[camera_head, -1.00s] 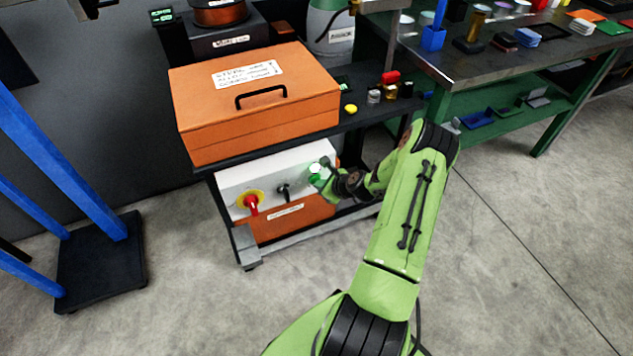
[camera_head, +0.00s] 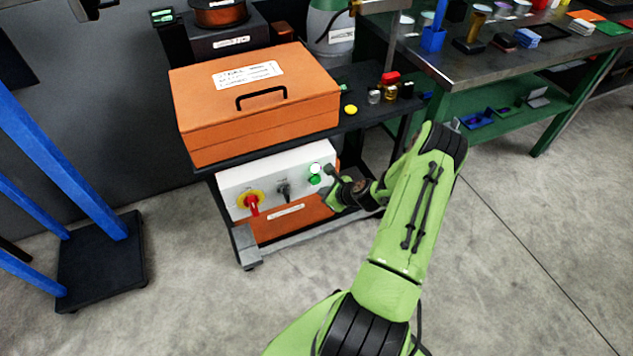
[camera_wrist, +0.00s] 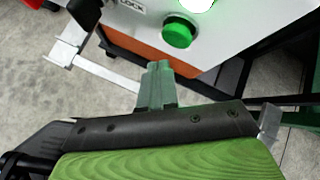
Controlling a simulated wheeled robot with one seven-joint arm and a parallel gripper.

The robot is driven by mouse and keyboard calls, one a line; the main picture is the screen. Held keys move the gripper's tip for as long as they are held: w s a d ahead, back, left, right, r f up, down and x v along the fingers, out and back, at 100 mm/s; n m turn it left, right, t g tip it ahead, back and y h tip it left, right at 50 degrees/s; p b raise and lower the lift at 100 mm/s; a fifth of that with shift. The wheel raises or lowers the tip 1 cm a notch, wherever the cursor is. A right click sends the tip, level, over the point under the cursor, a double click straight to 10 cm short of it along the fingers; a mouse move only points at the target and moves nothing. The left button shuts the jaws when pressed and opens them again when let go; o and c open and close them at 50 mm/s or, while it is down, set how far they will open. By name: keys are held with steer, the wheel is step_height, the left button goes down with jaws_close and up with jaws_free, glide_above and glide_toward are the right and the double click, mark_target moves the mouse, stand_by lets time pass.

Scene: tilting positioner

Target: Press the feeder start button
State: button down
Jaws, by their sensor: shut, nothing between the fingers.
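The white control panel (camera_head: 232,182) sits on the lower level of a dark cart, under an orange case. At its right end is a green push button (camera_head: 314,180) with a lit white lamp (camera_head: 315,168) above it. In the wrist view the green button (camera_wrist: 178,32) sticks out of the panel face, with the bright lamp (camera_wrist: 196,3) beyond it. My gripper (camera_head: 329,172) is just right of the button in the head view. Its shut, empty fingers (camera_wrist: 158,68) point toward the button in the wrist view, with a visible gap between them.
A red rotary switch on a yellow plate (camera_head: 252,201) and a black selector (camera_head: 284,190) are on the same panel, to the left. The orange case (camera_head: 255,110) rests on the cart top above. A steel workbench (camera_head: 480,66) stands at right. Open floor lies in front.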

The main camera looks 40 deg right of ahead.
steer(key=shift+s+a, duration=0.3)
steer(key=shift+s, duration=0.7)
steer(key=shift+s+a, duration=0.25)
steer(key=shift+s, duration=0.7)
